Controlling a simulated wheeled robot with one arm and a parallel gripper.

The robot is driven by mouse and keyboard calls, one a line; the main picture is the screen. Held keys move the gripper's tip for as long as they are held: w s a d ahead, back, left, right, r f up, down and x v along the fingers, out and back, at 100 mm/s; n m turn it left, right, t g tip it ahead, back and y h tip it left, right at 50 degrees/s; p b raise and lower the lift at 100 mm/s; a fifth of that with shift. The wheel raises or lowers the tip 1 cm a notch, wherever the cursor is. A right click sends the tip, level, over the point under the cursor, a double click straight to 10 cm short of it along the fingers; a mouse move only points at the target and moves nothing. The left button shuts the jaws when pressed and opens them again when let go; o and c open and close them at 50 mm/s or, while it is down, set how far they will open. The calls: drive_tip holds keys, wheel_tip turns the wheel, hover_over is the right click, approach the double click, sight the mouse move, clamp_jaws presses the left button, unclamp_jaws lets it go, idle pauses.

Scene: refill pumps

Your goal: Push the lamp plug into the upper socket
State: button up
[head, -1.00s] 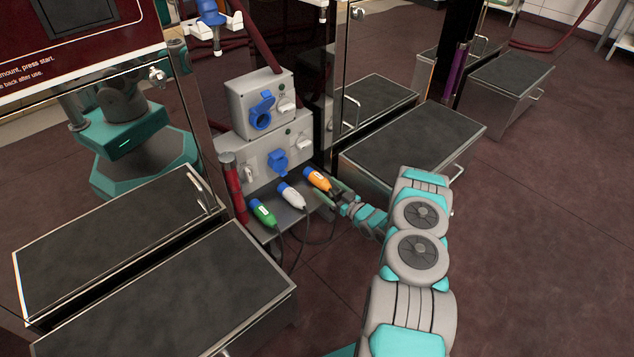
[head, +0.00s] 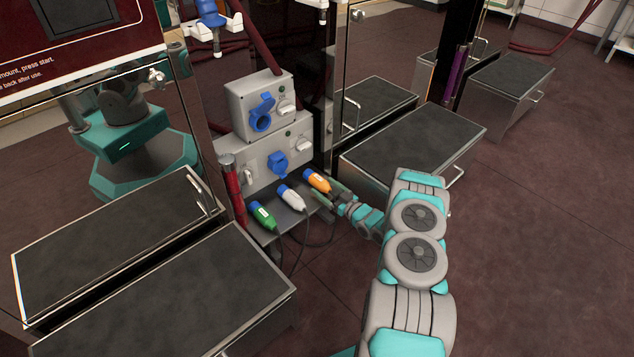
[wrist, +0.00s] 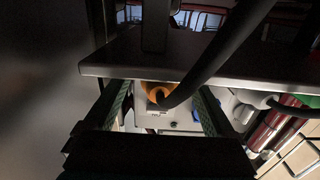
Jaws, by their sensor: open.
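Three plugs lie in a row on a small shelf (head: 273,229): green (head: 262,214), white (head: 291,197) and orange (head: 318,180), each with a blue end. I cannot read which is the lamp plug. The upper socket (head: 261,113) is blue with its lid raised, on the upper grey box. The lower blue socket (head: 278,163) is on the box below. My gripper (head: 329,193) is at the orange plug's rear. In the wrist view, the orange plug (wrist: 154,89) shows between the open fingers (wrist: 163,108); contact cannot be told.
A red cylinder (head: 233,190) stands left of the shelf. Dark-topped steps (head: 414,142) flank the shelf, with another step (head: 170,295) at front left. Black cables (head: 308,232) hang from the plugs; one (wrist: 215,50) crosses the wrist view. Floor at right is clear.

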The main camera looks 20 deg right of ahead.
idle(0.3)
clamp_jaws()
idle(0.6)
drive_tip(key=shift+s, duration=0.15)
drive_tip(key=shift+p+v, duration=0.85)
drive_tip(key=shift+v, duration=2.05)
drive_tip(key=shift+r, duration=0.1)
drive_tip(key=shift+r+p, duration=0.45)
drive_tip(key=shift+r, duration=1)
